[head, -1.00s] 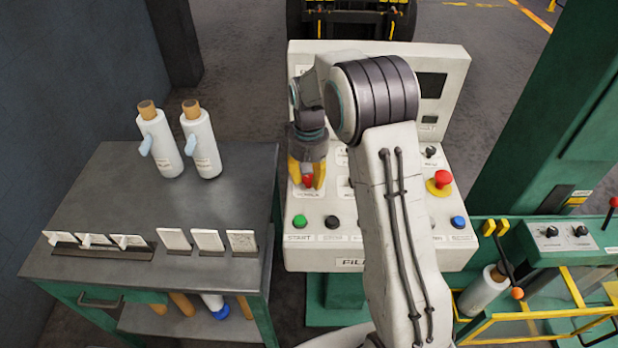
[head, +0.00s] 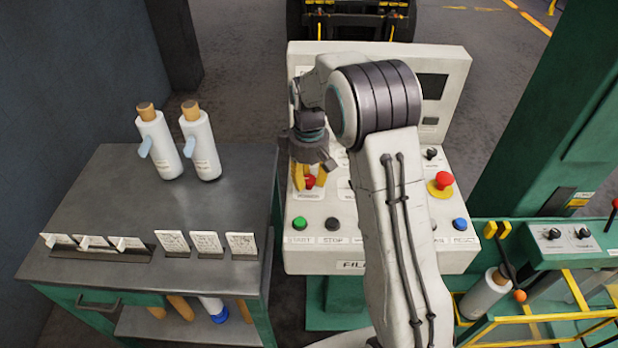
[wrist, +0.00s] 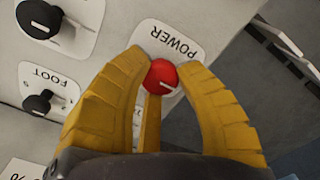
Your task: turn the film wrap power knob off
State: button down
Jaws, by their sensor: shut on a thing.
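The red power knob (wrist: 160,76) sits on the sloped face of the film wrap control panel (head: 385,262), over a white plate marked POWER (wrist: 178,42). It also shows in the head view (head: 310,181). My gripper (wrist: 162,80) has its yellow fingers closed around the knob, one on each side. The white line on the knob is tilted in the wrist view. The fingers hide part of the knob's sides. My arm covers the middle of the panel in the head view.
A black FOOT knob (wrist: 42,103) and another black knob (wrist: 40,20) are beside the power knob. A green START button (head: 299,223), black STOP button (head: 332,223) and red mushroom button (head: 444,180) are on the panel. A grey table (head: 100,205) with two bottles stands at left.

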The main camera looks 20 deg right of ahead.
aim_at(309, 178)
jog(key=shift+s+f, duration=0.15)
jog(key=c, duration=0.8)
grip_release()
jog(key=shift+r, duration=0.2)
notch_tip(309, 178, up, 12)
jog(key=shift+f, duration=0.1)
dwell(0.5)
